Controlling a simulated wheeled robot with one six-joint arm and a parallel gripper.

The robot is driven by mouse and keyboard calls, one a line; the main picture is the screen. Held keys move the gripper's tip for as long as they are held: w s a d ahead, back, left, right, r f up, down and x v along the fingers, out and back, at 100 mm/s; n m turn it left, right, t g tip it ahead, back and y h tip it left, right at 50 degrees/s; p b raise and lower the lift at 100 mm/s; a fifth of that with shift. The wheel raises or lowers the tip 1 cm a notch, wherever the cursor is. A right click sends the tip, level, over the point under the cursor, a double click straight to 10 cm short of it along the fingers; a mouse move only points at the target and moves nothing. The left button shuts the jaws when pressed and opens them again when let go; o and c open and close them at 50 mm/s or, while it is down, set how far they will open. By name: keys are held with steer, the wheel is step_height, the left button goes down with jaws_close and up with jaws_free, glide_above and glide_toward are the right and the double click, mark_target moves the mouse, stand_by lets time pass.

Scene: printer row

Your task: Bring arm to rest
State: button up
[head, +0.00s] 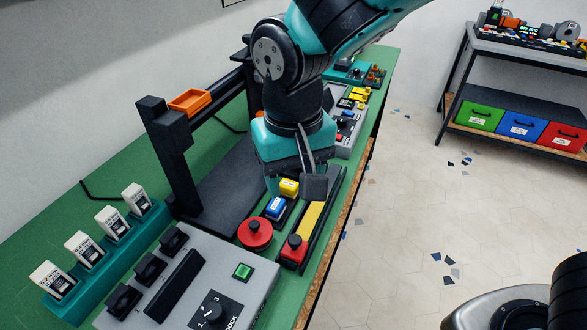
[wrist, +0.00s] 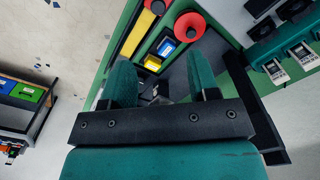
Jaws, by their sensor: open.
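My teal and black arm (head: 300,95) reaches down from the top of the head view over the green bench. My gripper (wrist: 161,80) is open in the wrist view, with two teal fingers apart and nothing seen held between them. In the head view the gripper hangs over the bench beside the dark printer frame, and its fingertips are partly hidden. Whether the fingers touch anything cannot be told.
The printer frame (head: 172,150) with an orange tray (head: 190,102) stands at the left. A grey control panel (head: 190,280) and a teal rack (head: 100,262) of white cartridges are nearer. A shelf (head: 520,50) with coloured bins stands at right. The floor between is clear.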

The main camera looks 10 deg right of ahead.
steer(key=shift+r, duration=0.5)
steer(key=s+d+r+n+y, duration=0.4)
steer(key=s+d+r, duration=0.1)
steer(key=s+d, duration=0.4)
steer(key=shift+s+d+n, duration=0.2)
steer(key=shift+s+n, duration=0.2)
steer(key=shift+s, duration=0.15)
